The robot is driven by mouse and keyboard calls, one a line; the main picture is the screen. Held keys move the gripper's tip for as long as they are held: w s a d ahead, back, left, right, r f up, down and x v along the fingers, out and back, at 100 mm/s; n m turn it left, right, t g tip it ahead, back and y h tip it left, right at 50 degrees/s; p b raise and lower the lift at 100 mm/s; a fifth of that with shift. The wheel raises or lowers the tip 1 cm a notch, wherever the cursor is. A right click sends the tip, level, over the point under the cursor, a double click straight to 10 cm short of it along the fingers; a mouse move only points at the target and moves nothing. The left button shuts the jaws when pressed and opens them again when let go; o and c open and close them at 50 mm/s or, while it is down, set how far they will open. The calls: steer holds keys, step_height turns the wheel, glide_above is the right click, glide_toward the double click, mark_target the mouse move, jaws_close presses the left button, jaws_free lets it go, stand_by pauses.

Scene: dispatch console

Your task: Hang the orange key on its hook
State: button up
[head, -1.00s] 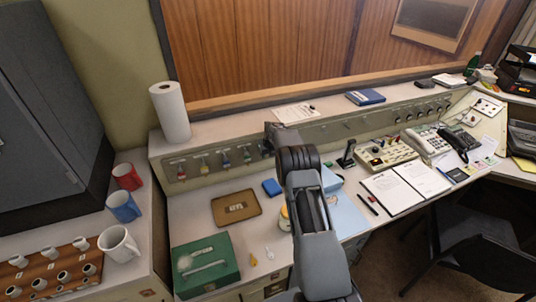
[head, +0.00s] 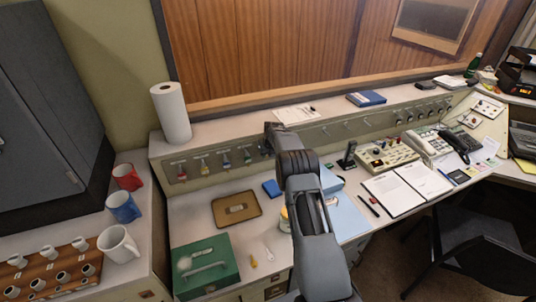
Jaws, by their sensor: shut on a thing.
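My gripper (head: 265,148) is mostly hidden behind my own arm, at the front panel of the raised ledge. It is shut, just right of the hanging keys. I cannot make out the orange key; my gripper and wrist cover that spot. On the panel's hooks to the left hang a red-tagged key (head: 181,172), a yellow-tagged key (head: 203,166), a green-tagged key (head: 226,161) and a blue-tagged key (head: 247,156). Whether the orange key touches a hook cannot be seen.
A paper roll (head: 171,113) stands on the ledge. Mugs, including a white one (head: 118,243), stand left. An open binder (head: 408,186) and telephones lie right.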

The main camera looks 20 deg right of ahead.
steer(key=shift+w+r, duration=0.3)
steer(key=shift+r, duration=0.05)
steer(key=shift+w, duration=0.2)
jaws_close()
steer(key=o, duration=1.1)
jaws_free()
steer(key=shift+f, duration=0.1)
steer(key=shift+c, duration=0.2)
steer(key=shift+a, duration=0.2)
steer(key=shift+f, duration=0.1)
